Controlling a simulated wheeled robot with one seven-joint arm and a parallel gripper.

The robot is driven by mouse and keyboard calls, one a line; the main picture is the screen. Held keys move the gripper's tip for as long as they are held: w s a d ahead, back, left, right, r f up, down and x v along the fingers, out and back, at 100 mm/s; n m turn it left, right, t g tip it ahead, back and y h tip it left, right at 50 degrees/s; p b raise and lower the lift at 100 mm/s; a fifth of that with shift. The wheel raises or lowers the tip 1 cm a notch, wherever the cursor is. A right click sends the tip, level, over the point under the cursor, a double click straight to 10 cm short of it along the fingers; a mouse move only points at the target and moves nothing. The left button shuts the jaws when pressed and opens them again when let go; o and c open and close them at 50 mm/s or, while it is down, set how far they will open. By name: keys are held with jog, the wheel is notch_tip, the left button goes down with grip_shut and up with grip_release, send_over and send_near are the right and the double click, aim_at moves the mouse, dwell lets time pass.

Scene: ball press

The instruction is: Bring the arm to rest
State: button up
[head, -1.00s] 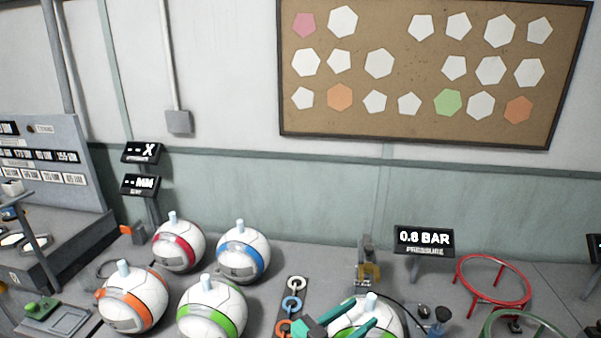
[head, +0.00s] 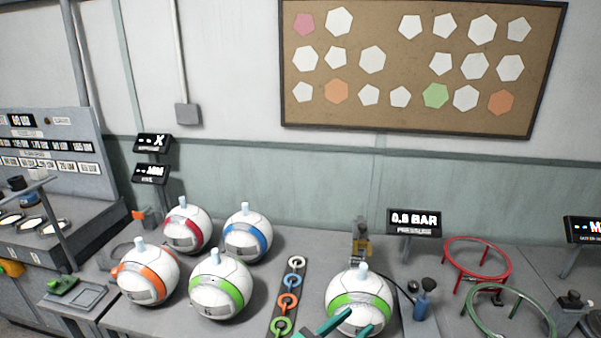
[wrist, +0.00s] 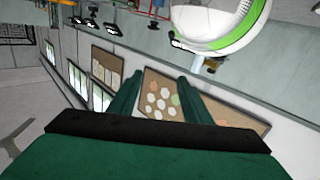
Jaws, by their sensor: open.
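My gripper (head: 361,321) shows at the bottom edge of the head view, its green fingers in front of the lower part of a white ball with a green band (head: 359,299). Whether it touches the ball cannot be told there. In the wrist view the two fingers (wrist: 157,78) are spread with nothing between them, and a green-banded ball (wrist: 222,22) lies beyond them at the top, apart from them. Most of my arm is out of the head view.
Several banded balls (head: 222,287) stand on the bench left of a strip of coloured rings (head: 290,284). A pressure display (head: 414,222), small blue pump (head: 422,304), red ring stand (head: 478,240) and green ring stand (head: 485,325) are at right. A pinboard (head: 400,110) hangs behind.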

jog(key=s+a+f+n+t+y, duration=0.1)
jog(key=s+a+f+n+y, duration=0.25)
jog(key=s+f, duration=0.35)
jog(key=s+a+f+n+t+y, duration=0.2)
jog(key=s+f+n+y, duration=0.3)
jog(key=f, duration=0.5)
jog(key=s+a+f+n+y, duration=0.1)
jog(key=s+a+y, duration=0.15)
jog(key=s, duration=0.65)
jog(key=s+a+n+y, duration=0.15)
jog(key=s+a, duration=0.25)
jog(key=s, duration=0.5)
jog(key=s+r+m, duration=0.2)
jog(key=s+r, duration=0.4)
jog(key=s, duration=0.3)
jog(key=shift+s+a+r+t+y, duration=0.2)
jog(key=shift+a+r+t+y, duration=0.1)
jog(key=shift+t+y, duration=0.15)
